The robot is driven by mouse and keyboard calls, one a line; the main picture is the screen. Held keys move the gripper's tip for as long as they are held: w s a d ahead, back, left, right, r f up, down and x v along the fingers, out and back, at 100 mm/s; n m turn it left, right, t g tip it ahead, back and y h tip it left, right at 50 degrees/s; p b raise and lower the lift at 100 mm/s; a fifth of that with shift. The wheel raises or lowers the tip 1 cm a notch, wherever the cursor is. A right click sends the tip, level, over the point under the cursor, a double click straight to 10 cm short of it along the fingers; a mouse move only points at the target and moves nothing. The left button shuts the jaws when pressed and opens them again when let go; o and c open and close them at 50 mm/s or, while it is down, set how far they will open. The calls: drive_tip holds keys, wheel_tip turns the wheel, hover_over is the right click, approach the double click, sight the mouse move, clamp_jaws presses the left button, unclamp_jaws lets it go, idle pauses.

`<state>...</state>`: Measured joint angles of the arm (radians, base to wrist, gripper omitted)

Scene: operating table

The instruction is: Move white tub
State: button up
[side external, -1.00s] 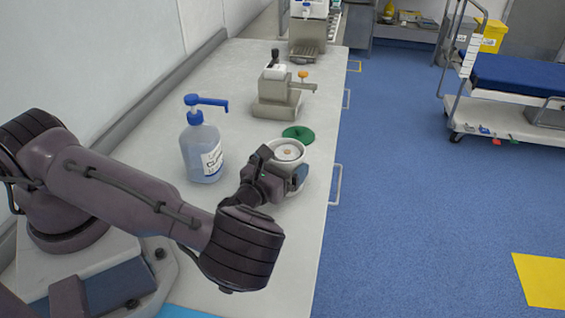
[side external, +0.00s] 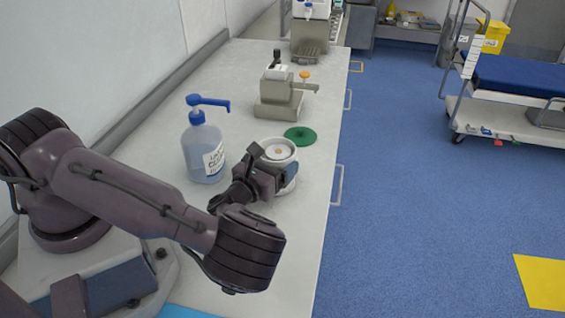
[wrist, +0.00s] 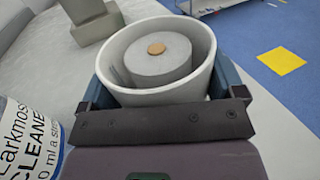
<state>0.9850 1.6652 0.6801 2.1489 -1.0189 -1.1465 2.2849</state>
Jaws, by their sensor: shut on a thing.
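The white tub (side external: 278,147) is on the right part of the counter in the side view, upright or nearly so. In the wrist view the tub (wrist: 204,84) fills the upper middle. It is open at the top and holds a grey cylinder (wrist: 158,58) with a small tan disc on it. My gripper (side external: 268,170) is shut on the tub, with a finger on either side of its wall. In the side view my gripper hides the tub's near lower side, so I cannot tell whether its base touches the counter.
A blue-pump cleaner bottle (side external: 203,150) stands close to the left of my gripper. A flat green disc (side external: 300,137) lies just behind the tub. A beige device (side external: 281,98) stands farther back. The counter's right edge is near the tub.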

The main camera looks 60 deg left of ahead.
drive_tip(key=shift+s+a, duration=2.85)
drive_tip(key=shift+s, duration=0.15)
drive_tip(key=o, duration=0.9)
drive_tip(key=shift+s+d, duration=0.15)
drive_tip(key=shift+s, duration=0.15)
drive_tip(key=v, duration=0.2)
drive_tip(key=shift+s+d+r, duration=0.1)
drive_tip(key=shift+s+r, duration=0.05)
drive_tip(key=shift+s, duration=0.15)
wheel_tip(320, 180, up, 7)
drive_tip(key=shift+w+f, duration=0.15)
